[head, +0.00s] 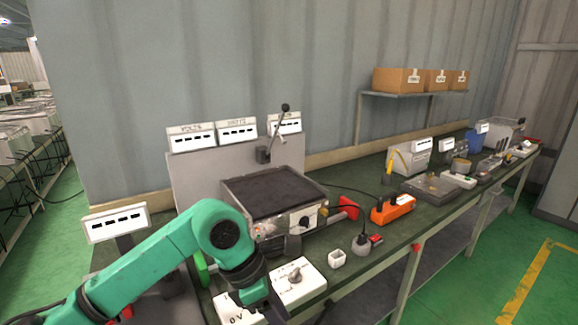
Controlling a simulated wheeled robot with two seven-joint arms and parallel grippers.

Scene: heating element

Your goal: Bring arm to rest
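My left arm, teal green with dark joints, comes in from the lower left and bends down over the near left end of the workbench (372,251). Its dark gripper end (262,297) is low, beside a white box with a knob (299,283) and a white "0 V" box (238,310). The fingertips cannot be made out, so I cannot tell whether it is open or holding anything. My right gripper is not in view.
A heating unit with a dark flat top (272,192) stands behind the arm, with a lever (273,135) and white meters (237,132) at its back. An orange box (392,208) and a small white cup (337,258) are to the right. Green floor at lower right is clear.

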